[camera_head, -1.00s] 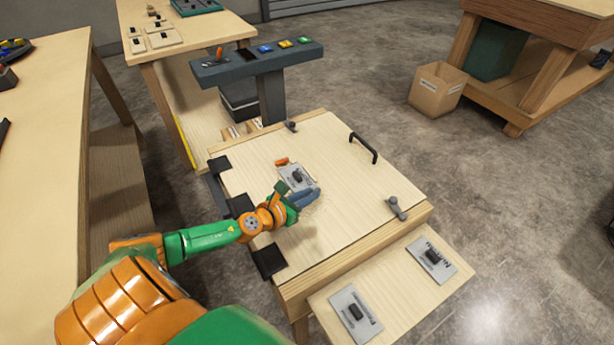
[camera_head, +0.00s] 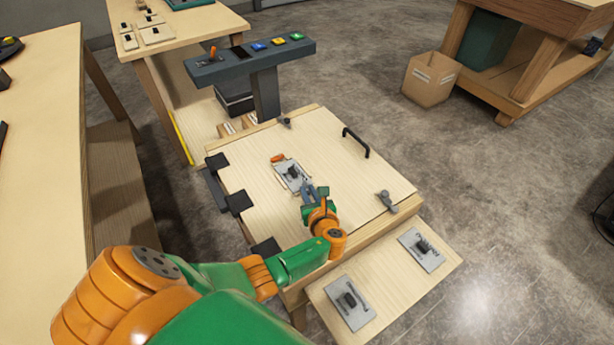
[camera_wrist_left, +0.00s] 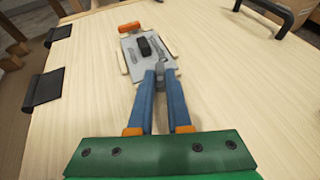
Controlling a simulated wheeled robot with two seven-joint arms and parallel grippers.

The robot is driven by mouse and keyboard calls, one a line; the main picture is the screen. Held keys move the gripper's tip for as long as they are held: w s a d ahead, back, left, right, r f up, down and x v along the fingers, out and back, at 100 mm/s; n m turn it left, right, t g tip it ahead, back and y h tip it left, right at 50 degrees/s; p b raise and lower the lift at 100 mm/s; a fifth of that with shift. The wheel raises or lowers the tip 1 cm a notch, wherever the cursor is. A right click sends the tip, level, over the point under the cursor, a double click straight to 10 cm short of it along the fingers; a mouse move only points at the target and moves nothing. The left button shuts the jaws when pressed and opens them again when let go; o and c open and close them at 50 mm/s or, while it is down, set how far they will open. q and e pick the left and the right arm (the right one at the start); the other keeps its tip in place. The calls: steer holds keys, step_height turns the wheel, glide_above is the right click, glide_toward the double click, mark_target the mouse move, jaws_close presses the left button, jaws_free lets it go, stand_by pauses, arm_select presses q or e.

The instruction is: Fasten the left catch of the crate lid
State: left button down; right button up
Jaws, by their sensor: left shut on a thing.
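The crate lid (camera_head: 330,135) is a pale wooden panel lying flat. One grey catch (camera_head: 387,201) is at its near right corner and another (camera_head: 285,122) at its far edge; I cannot tell which is called left. A grey plate (camera_head: 286,168) with a black block and an orange piece (camera_head: 277,158) lies on the lid's middle. My left gripper (camera_head: 308,186) is at the plate's near right edge. In the left wrist view, its blue fingers (camera_wrist_left: 161,75) close on a small grey lever (camera_wrist_left: 158,50) beside the black block. The fingertips partly hide the grip.
A black handle (camera_head: 356,142) stands on the lid's right side, and black hinges (camera_head: 239,202) line its left. A front shelf (camera_head: 385,275) carries two grey plates. A console (camera_head: 250,62) stands behind, and a cardboard box (camera_head: 430,79) is on the floor.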

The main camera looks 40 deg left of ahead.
arm_select(q)
steer(key=n+g+y+b, duration=0.1)
steer(key=n+g+b, duration=0.1)
steer(key=b, duration=0.1)
steer(key=shift+w+d+f+y, duration=0.15)
steer(key=shift+w+y, duration=0.1)
steer(key=shift+y, duration=0.15)
steer(key=shift+n+g+y+b, duration=0.3)
steer(key=shift+n+g+b, duration=0.45)
steer(key=shift+n+g, duration=0.05)
steer(key=shift+r, duration=0.25)
steer(key=c, duration=0.9)
jaws_free()
steer(key=shift+o, duration=0.2)
steer(key=p+v, duration=0.2)
steer(key=v, duration=0.4)
steer(key=shift+d+r, duration=0.1)
steer(key=shift+d, duration=0.05)
steer(key=shift+s+d+r, duration=0.1)
steer(key=shift+s+d, duration=0.1)
steer(key=shift+d, duration=0.05)
